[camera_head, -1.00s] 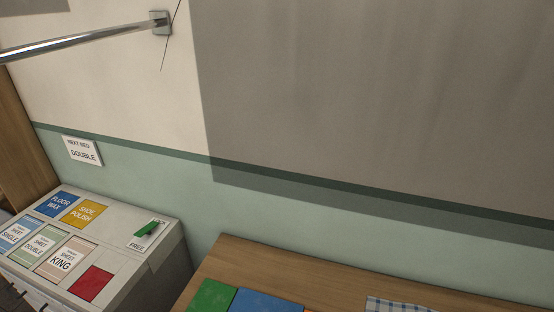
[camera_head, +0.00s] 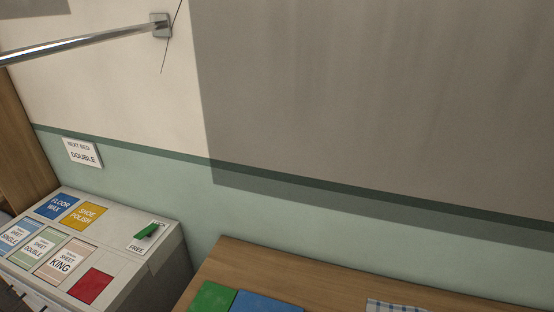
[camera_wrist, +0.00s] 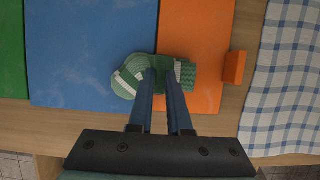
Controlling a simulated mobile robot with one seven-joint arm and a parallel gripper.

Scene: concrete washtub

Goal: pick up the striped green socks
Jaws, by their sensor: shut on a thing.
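The striped green socks (camera_wrist: 128,77) show only in the wrist view. They are a green bundle with pale bands and lie across the seam of a blue panel (camera_wrist: 85,50) and an orange panel (camera_wrist: 195,30). My gripper (camera_wrist: 161,82) comes from below in that view and is shut on the middle of the socks. The fingers hide part of the socks, and I cannot tell whether they are clear of the surface.
A blue-and-white checked cloth (camera_wrist: 285,85) lies at the right, with a small orange block (camera_wrist: 234,67) beside it. A green panel (camera_wrist: 11,50) is at the left. In the head view, a grey labelled box (camera_head: 150,262) stands left of the wooden counter (camera_head: 235,262).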

